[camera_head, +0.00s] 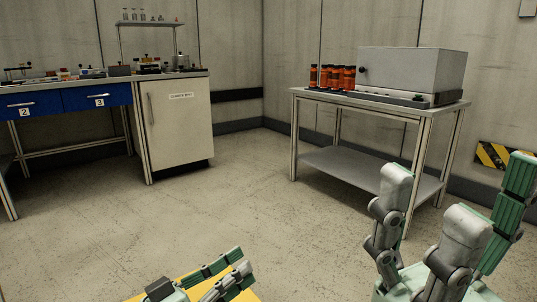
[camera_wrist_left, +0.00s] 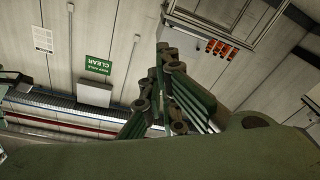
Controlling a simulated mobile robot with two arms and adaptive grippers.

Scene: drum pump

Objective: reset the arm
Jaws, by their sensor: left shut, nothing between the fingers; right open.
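My left gripper (camera_head: 238,272) is low at the bottom of the head view, its fingers together with nothing between them. Its fingers also show in the left wrist view (camera_wrist_left: 185,100), in front of the wall, touching nothing that I can see. My right gripper (camera_head: 455,205) is at the lower right of the head view, with its fingers spread apart and empty. It points upward, in front of the right table's lower right part. No drum or pump can be made out in these views.
A steel table (camera_head: 302,94) at the right bears orange bottles (camera_head: 332,77) and a grey box machine (camera_head: 412,72). A workbench with blue drawers (camera_head: 97,98) and a white cabinet (camera_head: 180,125) stands at the left. The floor (camera_head: 230,200) between them is clear. A green sign (camera_wrist_left: 98,64) hangs on a wall.

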